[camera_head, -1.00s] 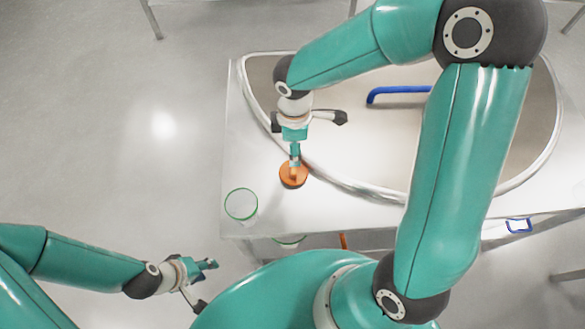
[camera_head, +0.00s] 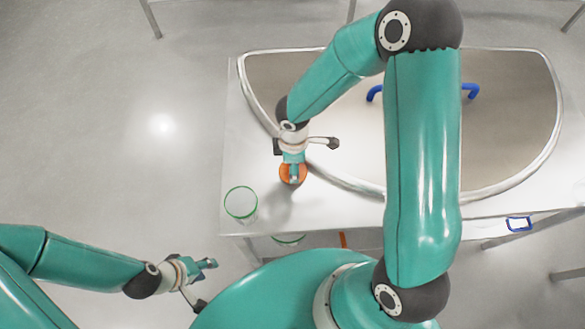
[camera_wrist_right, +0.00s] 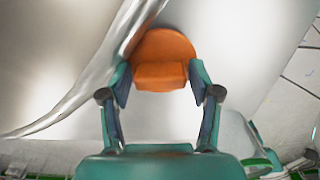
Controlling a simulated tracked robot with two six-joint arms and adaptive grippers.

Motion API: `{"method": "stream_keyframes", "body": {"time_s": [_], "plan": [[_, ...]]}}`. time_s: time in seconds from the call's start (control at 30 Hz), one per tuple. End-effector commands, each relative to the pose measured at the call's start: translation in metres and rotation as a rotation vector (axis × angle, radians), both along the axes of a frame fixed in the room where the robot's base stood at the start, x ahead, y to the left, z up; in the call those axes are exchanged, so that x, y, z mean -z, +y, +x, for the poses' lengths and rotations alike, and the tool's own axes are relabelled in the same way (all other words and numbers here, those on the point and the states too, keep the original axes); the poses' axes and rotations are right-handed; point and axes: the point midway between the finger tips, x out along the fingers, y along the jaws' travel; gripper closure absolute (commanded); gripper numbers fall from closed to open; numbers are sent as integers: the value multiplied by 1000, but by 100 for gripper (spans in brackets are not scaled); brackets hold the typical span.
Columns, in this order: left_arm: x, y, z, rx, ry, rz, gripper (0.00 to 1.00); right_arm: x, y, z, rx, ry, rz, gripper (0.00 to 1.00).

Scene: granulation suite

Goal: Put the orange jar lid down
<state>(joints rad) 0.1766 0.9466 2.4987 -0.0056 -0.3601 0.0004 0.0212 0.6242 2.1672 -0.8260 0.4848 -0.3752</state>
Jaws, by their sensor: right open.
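The orange jar lid (camera_head: 286,172) lies flat on the pale bench top, close beside the metal rim of the half-round panel. In the right wrist view the lid (camera_wrist_right: 165,43) shows as an orange disc with a raised block-shaped grip. My right gripper (camera_head: 294,180) is over the lid and partly hides it in the head view. Its two fingers (camera_wrist_right: 160,84) stand apart on either side of the grip, with a gap visible at least on one side. My left gripper (camera_head: 210,264) is off the bench at the lower left, away from the lid; its finger gap is unclear.
A clear container with a green rim (camera_head: 241,204) stands near the bench's front left corner. The half-round panel (camera_head: 500,110) with a metal rim and blue handle (camera_head: 472,91) fills much of the bench (camera_head: 236,150). Another green-rimmed item (camera_head: 288,240) shows below the front edge.

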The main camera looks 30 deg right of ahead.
Motion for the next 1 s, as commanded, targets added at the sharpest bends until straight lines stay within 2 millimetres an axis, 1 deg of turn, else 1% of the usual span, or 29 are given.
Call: {"method": "stream_keyframes", "body": {"time_s": [0.07,0.1,0.17,0.3,0.37,0.6,0.77,0.87,0.97,1.0], "plan": [[0,0,0,0,0,0,60,0,0,0,0,0,0,38],[0,0,0,0,0,0,60,0,0,0,0,0,0,41],[0,0,0,0,0,0,60,0,0,0,0,0,0,51],[0,0,0,0,0,0,60,-1,0,0,0,-1,0,74],[0,0,0,0,0,0,60,-1,0,0,-1,-1,0,82],[0,0,0,0,0,0,60,-2,0,0,-1,-1,0,82],[-2,0,0,0,0,0,60,-9,0,1,0,-3,0,82],[-4,0,0,0,0,0,60,-17,0,1,-1,-4,-2,82],[-6,0,0,0,0,0,60,-32,0,1,-1,-4,0,82],[-7,0,0,0,0,0,60,-40,0,2,0,-6,-1,82]]}}
